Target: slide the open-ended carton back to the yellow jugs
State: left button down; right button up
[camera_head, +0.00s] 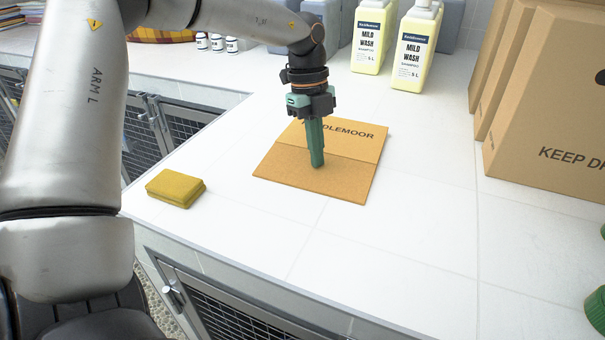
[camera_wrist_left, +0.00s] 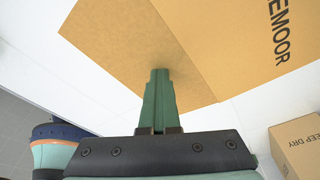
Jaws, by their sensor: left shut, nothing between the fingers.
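The carton (camera_head: 340,180) lies low and flat on the white counter, with a darker brown near part and a lighter far part printed "…DLEMOOR". It fills much of the left wrist view (camera_wrist_left: 130,45). My left gripper (camera_head: 317,164) points down over the carton, its green fingers shut and empty. In the left wrist view the fingertips (camera_wrist_left: 160,72) overlap the darker part; I cannot tell whether they touch it. Two pale yellow jugs labelled "MILD WASH", the left one (camera_head: 371,38) and the right one (camera_head: 414,50), stand behind the carton, apart from it. My right gripper is out of view.
A mustard sponge-like block (camera_head: 176,188) lies left of the carton near the counter's edge. Large cardboard boxes (camera_head: 550,110) stand at the right. Grey containers (camera_head: 450,25) stand behind the jugs. White counter (camera_head: 400,110) is clear between carton and jugs.

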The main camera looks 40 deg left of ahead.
aim_at(330, 144)
pick_arm(q)
jog(key=shift+w+a+p, duration=0.2)
jog(key=shift+w+p, duration=0.05)
jog(key=shift+w, duration=0.45)
jog(key=shift+w+a+p, duration=0.2)
jog(key=shift+w+p, duration=0.05)
jog(key=shift+w, duration=0.4)
jog(key=shift+w+a+p, duration=0.2)
jog(key=shift+w+p, duration=0.05)
jog(key=shift+w, duration=0.45)
jog(key=shift+w+a+p, duration=0.3)
jog(key=shift+w+p, duration=0.65)
jog(key=shift+w+a+f+p, duration=0.1)
jog(key=shift+w+a+p, duration=0.1)
jog(key=shift+w+p, duration=0.2)
